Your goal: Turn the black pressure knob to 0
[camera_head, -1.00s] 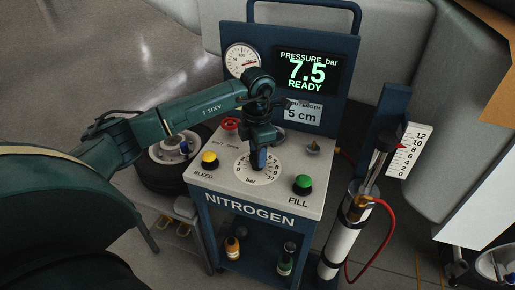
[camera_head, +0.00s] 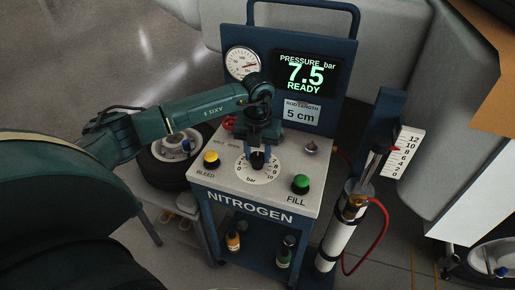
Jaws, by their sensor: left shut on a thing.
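The black pressure knob (camera_head: 257,162) sits on a white dial marked in bar, on top of the nitrogen cart (camera_head: 224,178). My left gripper (camera_head: 258,154) comes down from above with one finger on each side of the knob and is shut on it. The knob's pointer is too small and covered to read. The display (camera_head: 305,73) reads PRESSURE bar 7.5 READY. My right gripper is not in view.
A yellow BLEED button (camera_head: 211,160) is left of the dial and a green FILL button (camera_head: 300,184) right of it. A red valve (camera_head: 228,122) and a small grey knob (camera_head: 311,147) stand behind. A cylinder with a red hose (camera_head: 382,235) stands at right.

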